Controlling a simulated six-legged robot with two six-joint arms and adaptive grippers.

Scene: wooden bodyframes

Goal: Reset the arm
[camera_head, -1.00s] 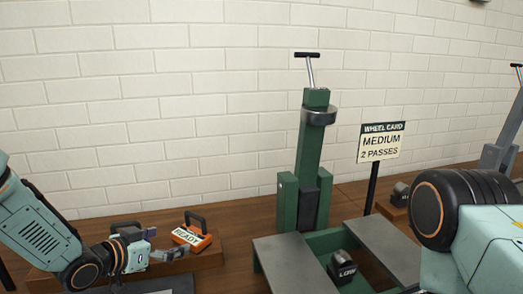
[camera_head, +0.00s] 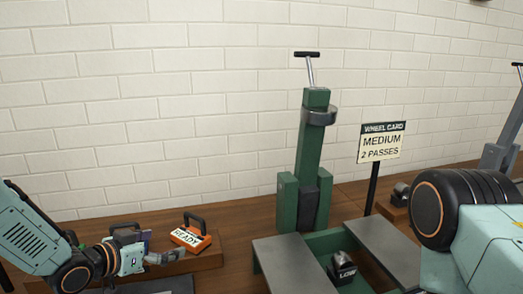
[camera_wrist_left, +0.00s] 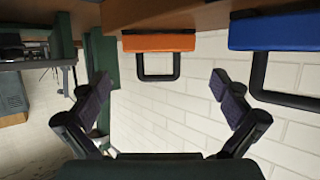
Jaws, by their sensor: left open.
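My left gripper (camera_head: 165,257) is low at the left in the head view, just in front of the orange READY block (camera_head: 190,239). In the left wrist view its two dark fingers (camera_wrist_left: 164,95) are spread wide with nothing between them. The orange block with its black handle also shows there (camera_wrist_left: 158,43), apart from the fingers. My right arm stands at the right edge of the head view; its gripper is outside the picture.
A blue block (camera_wrist_left: 270,32) with a black handle is beside the orange one. A green stand (camera_head: 312,150) with a T-handle rises in the middle.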

